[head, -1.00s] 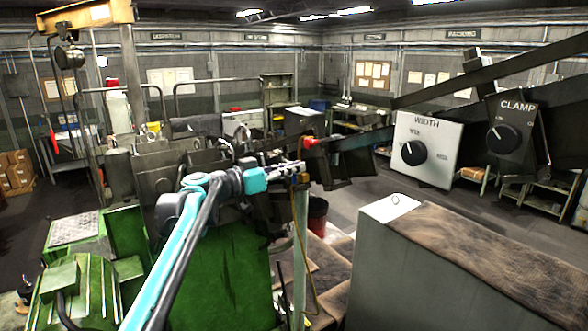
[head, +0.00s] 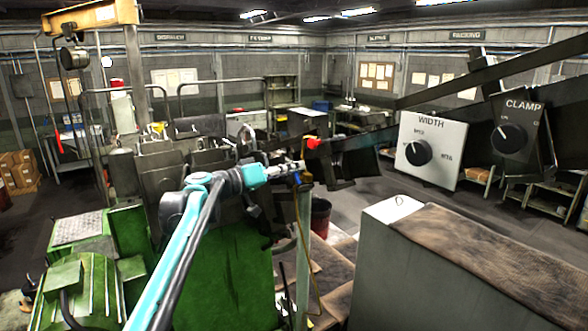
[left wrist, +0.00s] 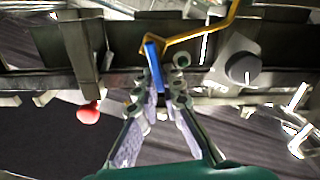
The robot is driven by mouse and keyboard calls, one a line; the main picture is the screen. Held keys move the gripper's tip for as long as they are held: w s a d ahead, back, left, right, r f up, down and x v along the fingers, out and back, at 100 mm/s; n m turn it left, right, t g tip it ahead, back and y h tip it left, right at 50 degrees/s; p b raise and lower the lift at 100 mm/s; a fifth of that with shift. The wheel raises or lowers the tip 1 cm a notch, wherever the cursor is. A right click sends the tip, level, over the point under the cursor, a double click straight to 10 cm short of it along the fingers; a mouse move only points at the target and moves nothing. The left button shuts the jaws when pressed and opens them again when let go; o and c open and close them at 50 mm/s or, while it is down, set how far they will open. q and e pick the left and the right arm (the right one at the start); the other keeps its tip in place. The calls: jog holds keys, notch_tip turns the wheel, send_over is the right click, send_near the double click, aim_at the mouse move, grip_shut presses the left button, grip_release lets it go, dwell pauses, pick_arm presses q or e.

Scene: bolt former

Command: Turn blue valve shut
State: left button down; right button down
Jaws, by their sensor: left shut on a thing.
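The blue valve (left wrist: 153,62) shows in the left wrist view as a narrow blue lever near a bent yellow pipe. My left gripper (left wrist: 161,83) has its two fingers shut on the blue lever, with its far end sticking out past the fingertips. In the head view, my left gripper (head: 293,170) is at the top of a pale upright post, in front of the dark machine. The lever is too small and too covered there to read its angle. My right gripper is in neither view.
A red knob (head: 313,143) is just beyond the left gripper; a red knob (left wrist: 88,114) also shows in the left wrist view. The WIDTH panel (head: 432,172) and CLAMP panel (head: 520,107) hang at the right. A grey cabinet (head: 375,250) stands at front right.

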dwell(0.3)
pick_arm(q)
jog(key=c, duration=1.6)
grip_release()
jog(key=shift+c, duration=0.2)
jog(key=v, duration=0.8)
